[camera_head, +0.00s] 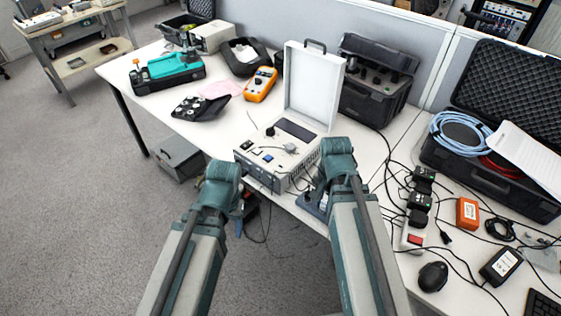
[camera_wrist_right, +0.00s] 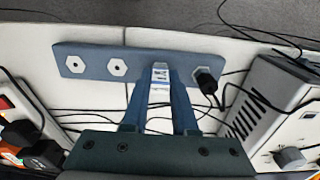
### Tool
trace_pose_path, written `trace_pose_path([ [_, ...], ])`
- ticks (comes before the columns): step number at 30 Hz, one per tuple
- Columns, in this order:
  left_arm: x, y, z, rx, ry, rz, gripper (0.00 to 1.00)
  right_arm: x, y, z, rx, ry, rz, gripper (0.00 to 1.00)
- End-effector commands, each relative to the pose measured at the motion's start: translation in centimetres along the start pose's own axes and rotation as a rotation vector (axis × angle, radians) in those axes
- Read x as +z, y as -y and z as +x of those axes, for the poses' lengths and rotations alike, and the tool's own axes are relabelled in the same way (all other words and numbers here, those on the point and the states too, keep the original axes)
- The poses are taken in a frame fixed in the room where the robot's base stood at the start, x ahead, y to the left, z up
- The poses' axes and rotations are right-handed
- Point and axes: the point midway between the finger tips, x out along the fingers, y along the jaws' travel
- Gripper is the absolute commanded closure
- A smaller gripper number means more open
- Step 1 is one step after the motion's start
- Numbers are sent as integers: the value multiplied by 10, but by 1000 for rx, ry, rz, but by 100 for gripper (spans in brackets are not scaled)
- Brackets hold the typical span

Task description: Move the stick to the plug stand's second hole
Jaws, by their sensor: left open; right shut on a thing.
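The plug stand (camera_wrist_right: 95,63) is a blue-grey bar at the table's edge in the right wrist view, with two white-ringed holes showing at its left part. A black plug (camera_wrist_right: 207,80) sits at its right end. My right gripper (camera_wrist_right: 161,78) is over the bar's middle, shut on the stick (camera_wrist_right: 160,72), whose pale, marked top shows between the fingers. The stick's lower end is hidden, so I cannot tell whether it is in a hole. In the head view, my right arm mostly covers the stand (camera_head: 308,205). My left gripper (camera_head: 240,217) is open, low before the table edge, mostly hidden by its arm.
An open white instrument case (camera_head: 275,160) stands just left of the stand in the head view. Cables, a power strip (camera_head: 413,236) and a black mouse (camera_head: 432,276) lie to the right. An orange meter (camera_head: 260,84) and black cases stand further back.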

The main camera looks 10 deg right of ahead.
Motion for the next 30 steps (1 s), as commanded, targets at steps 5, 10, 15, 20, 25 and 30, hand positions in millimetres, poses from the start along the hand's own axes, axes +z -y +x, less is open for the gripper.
trace_pose_path([
  [5,0,0,1,0,0,0,39,0,0,1,0,0,0,100],
  [10,0,0,1,0,0,0,39,0,0,1,0,1,0,66],
  [15,0,0,1,0,0,0,39,0,0,1,0,0,0,39],
  [20,0,0,1,0,0,0,39,0,0,1,0,0,0,39],
  [25,0,0,0,0,0,0,39,0,0,0,0,0,0,39],
  [30,0,1,-6,0,0,0,39,0,0,-6,0,0,0,39],
])
